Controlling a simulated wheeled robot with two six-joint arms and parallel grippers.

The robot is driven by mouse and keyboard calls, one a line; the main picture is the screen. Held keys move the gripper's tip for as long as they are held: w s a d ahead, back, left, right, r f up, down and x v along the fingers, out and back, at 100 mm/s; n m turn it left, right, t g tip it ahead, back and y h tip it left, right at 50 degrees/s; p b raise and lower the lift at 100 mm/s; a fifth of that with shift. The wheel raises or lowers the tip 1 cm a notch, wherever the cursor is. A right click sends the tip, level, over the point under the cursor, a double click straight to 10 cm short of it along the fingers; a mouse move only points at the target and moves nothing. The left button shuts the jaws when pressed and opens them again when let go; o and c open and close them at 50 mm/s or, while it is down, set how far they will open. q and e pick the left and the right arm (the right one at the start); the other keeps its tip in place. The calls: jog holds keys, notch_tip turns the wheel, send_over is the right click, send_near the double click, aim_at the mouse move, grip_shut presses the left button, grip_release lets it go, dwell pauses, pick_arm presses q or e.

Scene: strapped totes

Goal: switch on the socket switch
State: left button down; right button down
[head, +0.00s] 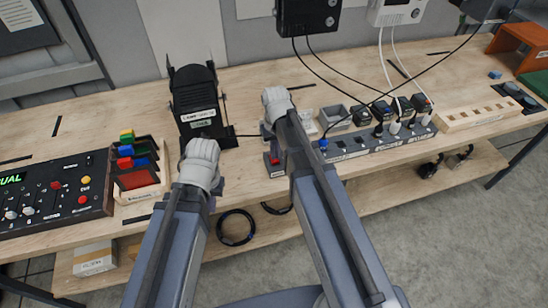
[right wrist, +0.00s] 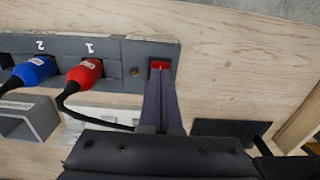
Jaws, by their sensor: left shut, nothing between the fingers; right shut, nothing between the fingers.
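The red socket switch (head: 274,160) sits at the left end of the dark grey socket strip (head: 352,153) on the bench. In the right wrist view, the switch (right wrist: 160,64) lies just beyond my right fingertips, beside socket 1. My right gripper (right wrist: 160,76) is shut and empty, with its tips at the switch's near edge. I cannot tell whether they touch it. The tips partly cover the switch, and its position is unclear. In the head view my right arm hides most of that gripper. My left arm reaches over the bench's front, but its gripper is hidden.
Red (right wrist: 85,72) and blue (right wrist: 34,71) plugs fill sockets 1 and 2. A black labelled unit (head: 196,100) stands behind my left wrist. A wooden rack (head: 137,172) and control panel (head: 50,195) stand to the left. Cables cross the bench at the right.

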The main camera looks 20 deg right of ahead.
jog(key=shift+f+b, duration=0.95)
dwell(0.8)
jog(key=shift+r, duration=0.15)
notch_tip(320, 180, up, 7)
jog(key=p, duration=0.7)
jog(key=s+a+f+n+h+b, duration=0.1)
jog(key=s+a+f+n+b, duration=0.2)
jog(key=s+a, duration=0.7)
jog(key=s+f+b, duration=0.2)
jog(key=s, duration=0.2)
jog(key=shift+s+a+f, duration=0.2)
jog(key=shift+a+f, duration=0.05)
jog(key=shift+a, duration=0.1)
